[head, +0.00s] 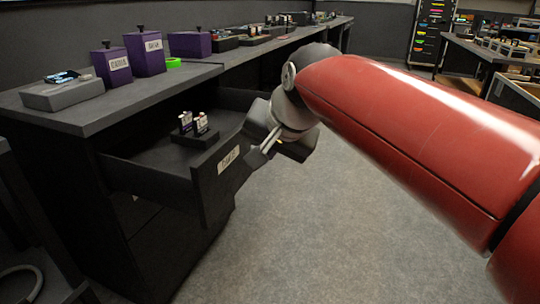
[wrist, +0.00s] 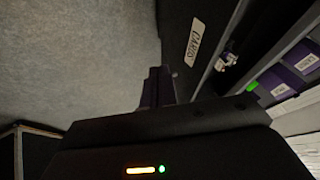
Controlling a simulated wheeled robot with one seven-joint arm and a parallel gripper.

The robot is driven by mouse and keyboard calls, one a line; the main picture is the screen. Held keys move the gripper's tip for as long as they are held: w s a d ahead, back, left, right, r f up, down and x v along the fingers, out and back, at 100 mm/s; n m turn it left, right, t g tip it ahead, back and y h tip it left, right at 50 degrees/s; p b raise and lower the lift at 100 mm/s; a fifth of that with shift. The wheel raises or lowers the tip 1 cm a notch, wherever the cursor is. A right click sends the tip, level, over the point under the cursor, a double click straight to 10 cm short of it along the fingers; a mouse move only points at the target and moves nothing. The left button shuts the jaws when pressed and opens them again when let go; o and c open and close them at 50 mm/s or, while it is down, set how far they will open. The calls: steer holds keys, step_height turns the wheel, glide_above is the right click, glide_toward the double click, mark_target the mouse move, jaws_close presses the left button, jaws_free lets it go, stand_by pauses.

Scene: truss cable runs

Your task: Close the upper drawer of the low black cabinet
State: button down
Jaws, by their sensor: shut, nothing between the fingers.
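The low black cabinet (head: 75,190) stands at the left in the head view. Its upper drawer (head: 150,185) is pulled out, with a white label on its dark front panel (head: 215,190). The front panel also shows in the wrist view (wrist: 180,25), where its label seems to read CARDS. Inside the drawer, small card-like items (head: 192,122) stand in a dark holder. My gripper (head: 258,158) is shut and empty, just outside the right end of the drawer front. Its fingers also show in the wrist view (wrist: 157,88). I cannot tell whether they touch the panel.
The grey floor (head: 330,220) in front of the drawer is clear. Another bench (head: 480,50) stands at the far right.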

mark_target(233, 171)
steer(key=shift+w+a+f+b, duration=0.2)
steer(key=shift+w+a+f, duration=1)
steer(key=shift+a+f, duration=0.25)
steer(key=shift+w+a+f+b, duration=0.15)
steer(key=shift+w+a+f, duration=1.1)
steer(key=shift+a, duration=0.25)
steer(key=shift+a, duration=0.15)
